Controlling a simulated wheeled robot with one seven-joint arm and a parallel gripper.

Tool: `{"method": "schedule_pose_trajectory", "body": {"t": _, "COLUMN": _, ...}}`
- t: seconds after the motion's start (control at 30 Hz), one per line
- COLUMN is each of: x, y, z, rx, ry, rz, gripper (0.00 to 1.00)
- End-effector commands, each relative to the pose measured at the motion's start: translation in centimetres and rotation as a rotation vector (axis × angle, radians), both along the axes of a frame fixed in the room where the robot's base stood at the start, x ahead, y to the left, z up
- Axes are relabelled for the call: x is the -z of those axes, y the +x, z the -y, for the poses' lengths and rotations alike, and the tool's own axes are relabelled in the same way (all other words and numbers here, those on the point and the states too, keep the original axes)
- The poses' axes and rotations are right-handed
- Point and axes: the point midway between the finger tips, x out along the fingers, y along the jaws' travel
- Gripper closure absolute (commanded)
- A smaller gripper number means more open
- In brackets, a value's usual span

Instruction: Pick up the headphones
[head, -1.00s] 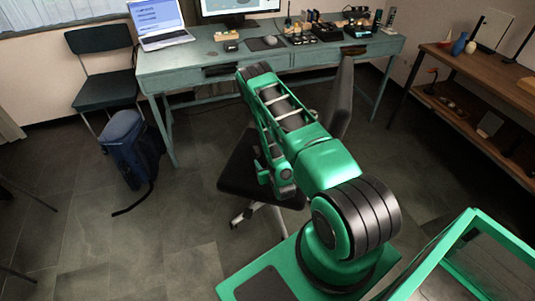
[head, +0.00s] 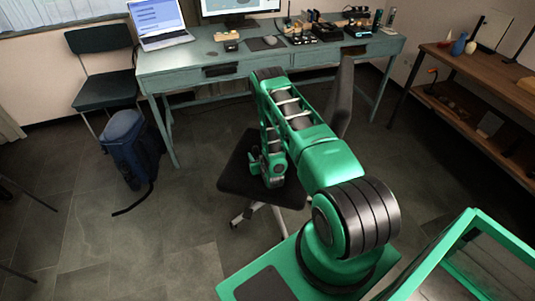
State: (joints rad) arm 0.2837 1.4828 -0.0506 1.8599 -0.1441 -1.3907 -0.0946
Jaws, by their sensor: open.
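I cannot make out any headphones for certain in the head view. Small dark items on the desk are too small to identify. My green and black arm rises from its base at the lower right, bends at the top and hangs down over the office chair (head: 235,180). My gripper (head: 258,170) is at the low end of the arm, in front of the chair's dark seat. It is open, its fingers are partly hidden by the wrist, and I see nothing held.
A teal desk (head: 190,75) at the back bears a laptop (head: 160,22), a monitor and small items. A blue backpack (head: 128,150) stands on the floor by a dark chair (head: 103,75). A wooden shelf (head: 480,80) is at the right. The left floor is mostly clear.

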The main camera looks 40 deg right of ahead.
Motion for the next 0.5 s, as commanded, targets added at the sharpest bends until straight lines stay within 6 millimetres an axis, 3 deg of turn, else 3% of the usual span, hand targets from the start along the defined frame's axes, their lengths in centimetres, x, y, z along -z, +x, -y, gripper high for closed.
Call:
{"method": "schedule_pose_trajectory", "body": {"t": 0.33, "x": 0.25, "y": 0.6, "z": 0.15, "rx": 0.0, "ry": 0.0, "rz": -0.001, "gripper": 0.57}}
{"method": "schedule_pose_trajectory", "body": {"t": 0.5, "x": 0.24, "y": 0.6, "z": 0.14, "rx": 0.0, "ry": 0.0, "rz": 0.0, "gripper": 0.98}}
